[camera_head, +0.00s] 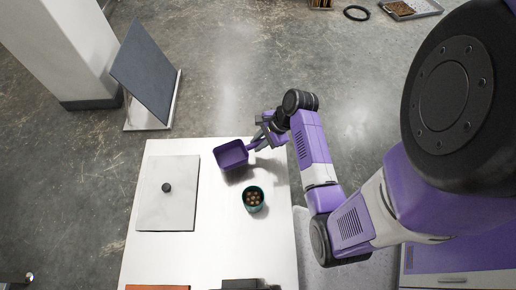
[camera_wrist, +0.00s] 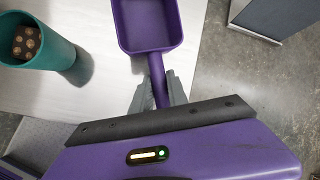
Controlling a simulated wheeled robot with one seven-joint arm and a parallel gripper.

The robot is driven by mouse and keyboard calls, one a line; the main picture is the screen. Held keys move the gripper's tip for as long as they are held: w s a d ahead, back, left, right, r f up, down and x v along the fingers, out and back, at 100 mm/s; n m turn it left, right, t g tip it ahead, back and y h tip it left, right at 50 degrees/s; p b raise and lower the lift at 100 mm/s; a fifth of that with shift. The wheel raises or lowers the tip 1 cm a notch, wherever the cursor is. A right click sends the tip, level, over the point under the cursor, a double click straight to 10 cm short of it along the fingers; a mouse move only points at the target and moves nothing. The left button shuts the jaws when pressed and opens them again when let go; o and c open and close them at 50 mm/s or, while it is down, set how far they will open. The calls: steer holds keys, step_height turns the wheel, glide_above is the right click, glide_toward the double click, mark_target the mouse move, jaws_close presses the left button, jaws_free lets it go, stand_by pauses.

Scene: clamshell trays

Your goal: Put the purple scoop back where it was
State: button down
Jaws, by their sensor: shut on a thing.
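The purple scoop (camera_head: 231,155) is near the far edge of the white table (camera_head: 222,257) in the head view. My gripper (camera_head: 262,142) is shut on its handle, at the right of the scoop's bowl. The wrist view shows the scoop's bowl (camera_wrist: 148,22) pointing away from my gripper (camera_wrist: 157,94), with the handle between the two fingers. The bowl looks empty. I cannot tell whether the scoop touches the table or hangs above it.
A pale flat panel with a dark knob (camera_head: 167,188) lies at the left. A dark tilted panel (camera_head: 146,72) stands on the floor beyond the table.

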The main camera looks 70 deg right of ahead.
steer(key=shift+f, duration=2)
steer(key=c, duration=1.3)
jaws_free()
